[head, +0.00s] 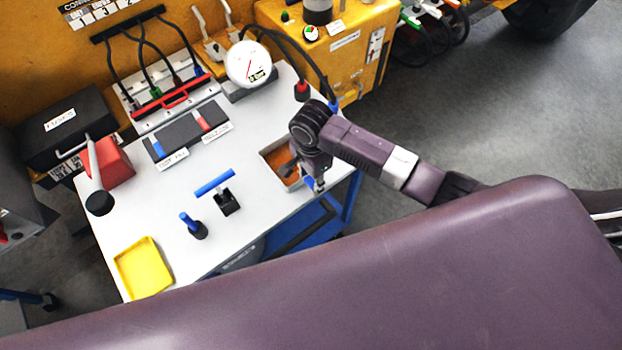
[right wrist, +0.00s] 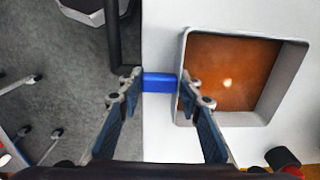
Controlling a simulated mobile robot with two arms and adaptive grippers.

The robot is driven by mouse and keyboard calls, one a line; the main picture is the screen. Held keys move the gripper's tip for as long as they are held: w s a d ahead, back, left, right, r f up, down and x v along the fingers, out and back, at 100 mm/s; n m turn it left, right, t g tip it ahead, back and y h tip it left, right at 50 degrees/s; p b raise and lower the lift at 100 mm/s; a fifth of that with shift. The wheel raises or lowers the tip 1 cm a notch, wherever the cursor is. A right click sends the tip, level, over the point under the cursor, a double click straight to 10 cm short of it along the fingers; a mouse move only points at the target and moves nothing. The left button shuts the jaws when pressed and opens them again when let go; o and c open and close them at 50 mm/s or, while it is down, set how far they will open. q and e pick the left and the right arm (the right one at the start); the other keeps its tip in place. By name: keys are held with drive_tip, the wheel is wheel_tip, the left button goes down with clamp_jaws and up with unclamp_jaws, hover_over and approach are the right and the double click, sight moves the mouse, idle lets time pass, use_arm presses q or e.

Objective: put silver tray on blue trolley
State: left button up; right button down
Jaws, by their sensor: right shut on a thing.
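The silver tray (head: 265,165), square with pale grey walls and an orange-brown floor, is over the right end of the white top (head: 225,250) with a blue frame (head: 354,196), which looks like the blue trolley. The tray also shows in the right wrist view (right wrist: 274,109). My right gripper (head: 312,184) is at the tray's outer side. In the right wrist view its fingers (right wrist: 158,88) are shut on a blue piece (right wrist: 160,82) beside the tray wall. I cannot tell whether the tray touches the top. My left gripper is out of view.
A round gauge (head: 249,64) stands at the back. A black bar (head: 303,230) runs along the near edge. Grey floor lies right.

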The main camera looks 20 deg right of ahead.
drive_tip(key=c, duration=1.4)
unclamp_jaws()
drive_tip(key=shift+s, duration=0.1)
drive_tip(key=shift+r, duration=0.1)
drive_tip(key=shift+r, duration=0.3)
wheel_tip(320, 180, up, 11)
drive_tip(key=shift+r+b, duration=0.15)
drive_tip(key=shift+b, duration=0.85)
